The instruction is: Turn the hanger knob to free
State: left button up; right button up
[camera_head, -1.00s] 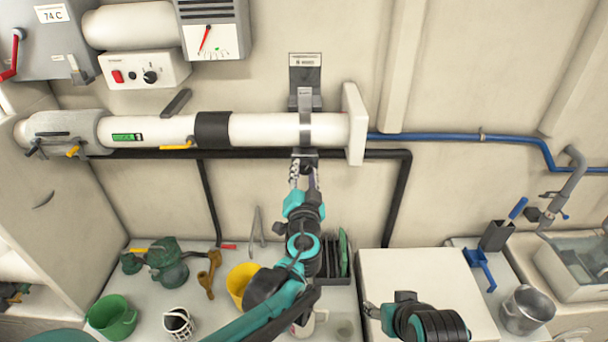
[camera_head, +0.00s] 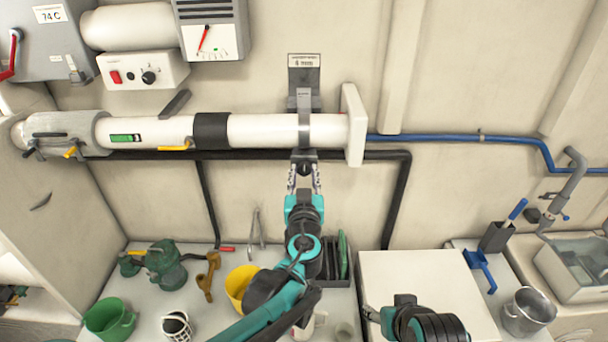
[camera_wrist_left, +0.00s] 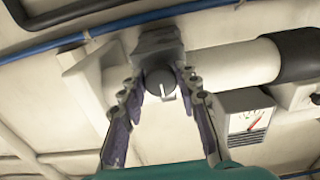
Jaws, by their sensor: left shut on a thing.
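The hanger knob (camera_head: 305,168) is dark and round, on the underside of the grey pipe hanger (camera_head: 304,103). In the left wrist view the knob (camera_wrist_left: 160,82) shows a pale pointer mark toward the bottom of the picture. My left gripper (camera_head: 304,178) reaches up from below, its two fingers on either side of the knob and shut on it. Both fingers of the left gripper (camera_wrist_left: 160,88) show in the wrist view. My right gripper (camera_head: 371,313) is low in the head view, over the front of the white block; its jaw state is too small to tell.
The white pipe (camera_head: 265,128) runs through the hanger to a square end plate (camera_head: 354,125). A black hose (camera_head: 398,200) and a blue hose (camera_head: 430,137) run along the wall. Below are a yellow cup (camera_head: 240,283), a black rack (camera_head: 332,265) and the white block (camera_head: 430,275).

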dwell(0.3)
pick_arm(q)
jog(key=o, duration=1.1)
jog(key=shift+o, duration=0.2)
jog(key=s, duration=1.2)
